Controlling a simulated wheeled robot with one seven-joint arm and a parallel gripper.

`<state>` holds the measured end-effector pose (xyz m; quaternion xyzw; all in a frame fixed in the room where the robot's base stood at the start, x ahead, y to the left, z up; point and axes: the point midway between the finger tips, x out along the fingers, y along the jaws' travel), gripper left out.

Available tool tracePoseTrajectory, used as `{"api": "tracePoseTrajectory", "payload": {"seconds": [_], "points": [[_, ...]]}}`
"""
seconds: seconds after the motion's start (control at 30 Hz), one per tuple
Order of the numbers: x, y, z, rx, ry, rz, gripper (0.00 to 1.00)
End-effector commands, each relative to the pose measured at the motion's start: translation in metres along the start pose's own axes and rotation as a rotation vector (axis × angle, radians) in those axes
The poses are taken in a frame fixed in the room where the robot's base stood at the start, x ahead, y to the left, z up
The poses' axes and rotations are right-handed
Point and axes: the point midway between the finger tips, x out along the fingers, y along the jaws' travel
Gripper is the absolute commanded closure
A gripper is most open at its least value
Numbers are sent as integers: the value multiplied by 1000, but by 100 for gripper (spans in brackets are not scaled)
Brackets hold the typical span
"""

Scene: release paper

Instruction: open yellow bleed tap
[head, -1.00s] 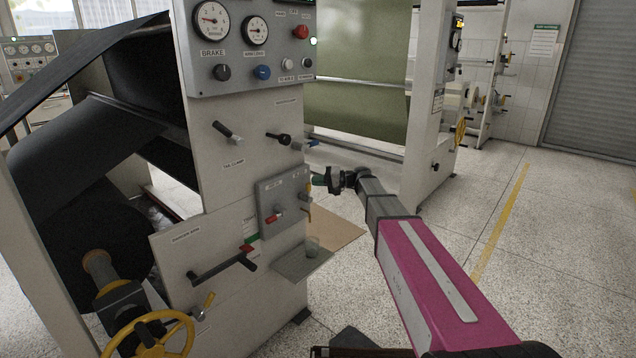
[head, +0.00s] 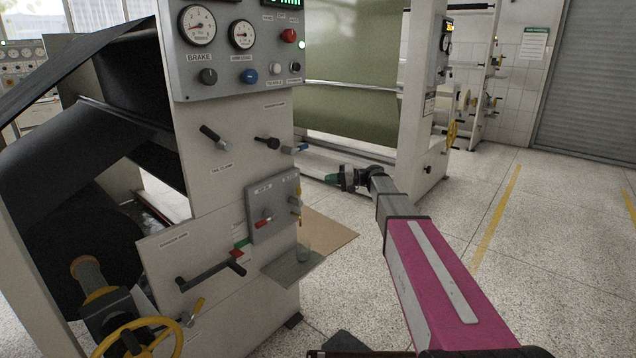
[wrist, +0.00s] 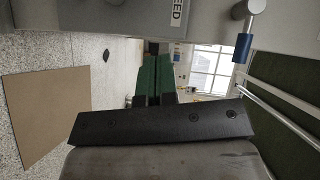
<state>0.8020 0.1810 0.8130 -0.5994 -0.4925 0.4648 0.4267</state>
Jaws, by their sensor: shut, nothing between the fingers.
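The yellow bleed tap (head: 298,192) is a small yellow handle at the right edge of a grey valve panel (head: 286,212) on the machine's front. The panel also carries a red-handled tap (head: 263,223). My gripper (head: 331,179) is to the right of the panel, apart from the yellow tap, with its green fingers pointing left. In the wrist view the green fingers (wrist: 152,76) are together and empty. A label ending in "EED" shows at the top of the wrist view, but the yellow handle cannot be made out there. The tap's exact angle is too small to tell.
A small shelf (head: 291,266) with a clear cup (head: 303,253) juts out below the panel. A blue-handled lever (head: 296,150) sticks out above it, also seen in the wrist view (wrist: 243,46). Cardboard (head: 330,236) lies on the floor. The floor to the right is open.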

Motion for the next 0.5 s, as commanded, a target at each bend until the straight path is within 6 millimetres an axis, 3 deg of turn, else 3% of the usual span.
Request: {"api": "tracePoseTrajectory", "payload": {"seconds": [0.2, 0.5], "points": [[-30, 1, 0, 0, 1, 0, 100], [-40, 1, 0, 0, -1, 0, 100]]}}
